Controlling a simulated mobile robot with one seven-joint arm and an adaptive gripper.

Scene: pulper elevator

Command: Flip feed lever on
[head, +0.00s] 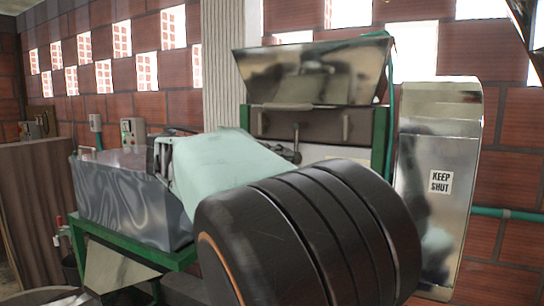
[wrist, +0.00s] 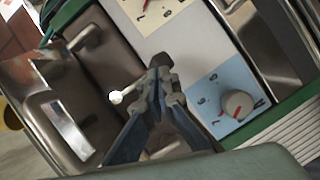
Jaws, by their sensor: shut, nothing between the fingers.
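A short lever with a white ball tip (wrist: 116,97) shows in the wrist view, just left of my gripper (wrist: 160,72). Its inner end is hidden behind my fingers, so I cannot tell whether they touch it. My gripper is shut and empty, in front of the machine's light control panel (wrist: 184,48). A round grey knob (wrist: 237,103) with a red mark sits on a blue numbered plate right of my gripper. A cream dial plate (wrist: 150,12) is above. No feed label is readable. In the head view my gripper (head: 290,154) is small and partly hidden by my arm.
A brown panel with a dark handle (wrist: 86,38) lies left of the controls. A metal hopper (head: 315,72) tops the green-framed machine. My arm blocks the centre.

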